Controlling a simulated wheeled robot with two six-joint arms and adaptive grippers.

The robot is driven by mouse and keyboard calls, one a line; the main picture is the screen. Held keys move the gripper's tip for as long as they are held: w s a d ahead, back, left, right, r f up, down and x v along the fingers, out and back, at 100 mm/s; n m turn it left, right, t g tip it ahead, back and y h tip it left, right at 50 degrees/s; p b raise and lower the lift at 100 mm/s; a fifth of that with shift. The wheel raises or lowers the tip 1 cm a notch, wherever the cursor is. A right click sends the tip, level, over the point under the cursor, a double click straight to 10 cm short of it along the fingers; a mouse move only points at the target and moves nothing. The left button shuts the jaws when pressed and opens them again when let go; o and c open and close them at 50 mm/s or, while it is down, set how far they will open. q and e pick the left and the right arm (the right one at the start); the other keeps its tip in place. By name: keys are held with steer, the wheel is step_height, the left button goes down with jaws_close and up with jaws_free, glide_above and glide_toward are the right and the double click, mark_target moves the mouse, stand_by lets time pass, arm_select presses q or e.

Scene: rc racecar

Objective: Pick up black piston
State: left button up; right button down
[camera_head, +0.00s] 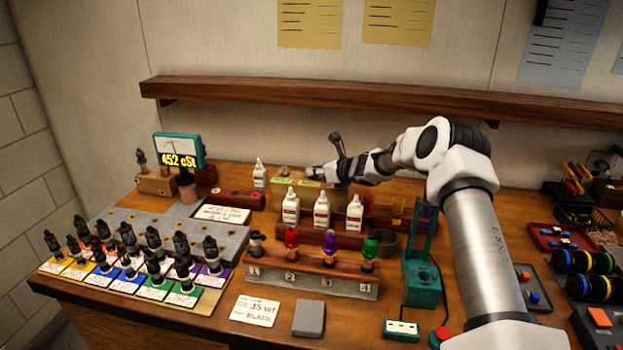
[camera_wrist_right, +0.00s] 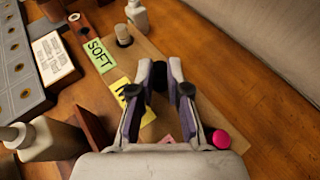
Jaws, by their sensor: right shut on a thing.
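A small black piston (camera_wrist_right: 160,78) shows between the fingertips of my right gripper (camera_wrist_right: 160,74) in the right wrist view. The gripper is shut on it, and only its dark top shows. It is over a wooden block that bears a green SOFT label (camera_wrist_right: 100,55), a yellow label (camera_wrist_right: 130,97) and a pink label. Whether the piston touches the block is hard to tell. In the head view, my right gripper (camera_head: 318,173) is at the back of the table, over the same block (camera_head: 290,190); the piston is hidden there. My left gripper is in neither view.
White bottles (camera_head: 321,209) stand in a row in front of the block. A beige-topped piece (camera_wrist_right: 123,36) and a pink knob (camera_wrist_right: 220,139) flank the gripper. A wooden wall shelf (camera_head: 330,98) runs above. A teal press (camera_head: 421,280) stands by my right arm.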

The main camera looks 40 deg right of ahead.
steer(key=shift+a+f, duration=0.1)
steer(key=shift+f, duration=0.1)
steer(key=shift+s, duration=0.1)
steer(key=shift+r, duration=0.4)
step_height(320, 180, up, 23)
steer(key=p, duration=1.4)
steer(key=shift+r+p, duration=0.15)
steer(key=shift+p, duration=0.2)
